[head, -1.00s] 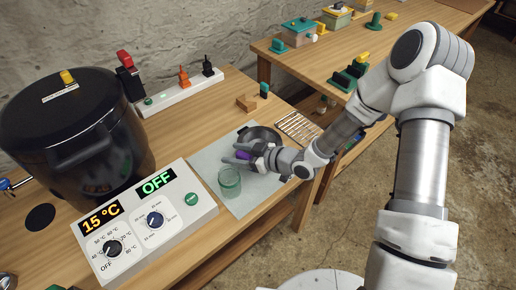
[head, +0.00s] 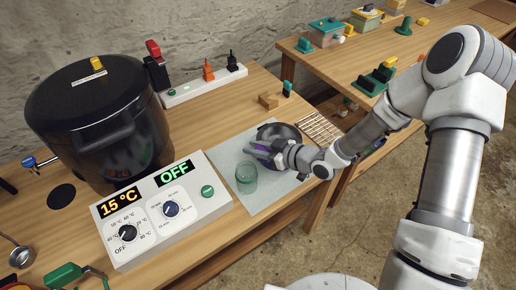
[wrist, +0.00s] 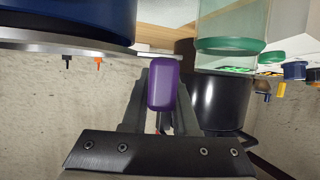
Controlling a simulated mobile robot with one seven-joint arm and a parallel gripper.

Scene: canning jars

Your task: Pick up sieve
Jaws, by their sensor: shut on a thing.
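A purple handle, which I take to be the sieve's (wrist: 163,88), is between the two fingers of my gripper (wrist: 160,95) in the wrist view. The gripper is shut on it. In the head view the gripper (head: 262,150) is low over the pale mat, with a little purple showing between its fingers. A dark round bowl (head: 280,132) lies right behind the fingers. How the handle joins the rest of the sieve is hidden, and I cannot tell whether it is clear of the mat.
A greenish glass jar (head: 246,180) stands on the mat (head: 227,152) close in front of the gripper. A wire rack (head: 318,128) lies to the right. The control box (head: 150,225) and a big black pot (head: 100,125) stand to the left.

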